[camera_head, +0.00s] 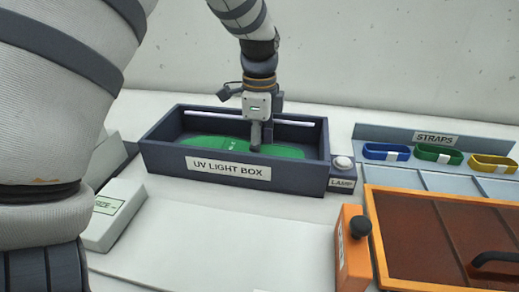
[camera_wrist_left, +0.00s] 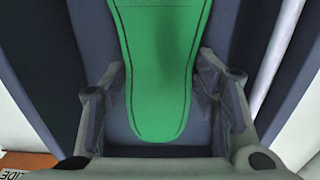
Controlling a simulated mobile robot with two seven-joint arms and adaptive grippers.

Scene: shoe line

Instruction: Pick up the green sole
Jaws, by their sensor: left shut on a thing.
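The green sole (camera_head: 215,143) lies low inside the dark UV light box (camera_head: 165,157), stretching along its length. My left gripper (camera_head: 256,146) reaches down into the box from above and is shut on the sole near its right half. In the left wrist view, the rounded end of the green sole (camera_wrist_left: 158,85) sits between the two fingers of my left gripper (camera_wrist_left: 158,110), one on each side. The sole's underside is hidden, and I cannot tell whether it still touches the box floor. My right gripper is not in view.
A lamp button (camera_head: 342,162) stands at the box's right end. Straps in blue (camera_head: 387,152), green and yellow lie in a rack at the right. An orange tray (camera_head: 420,215) with a dark handle is front right. A white box (camera_head: 115,215) stands at left. The table front is clear.

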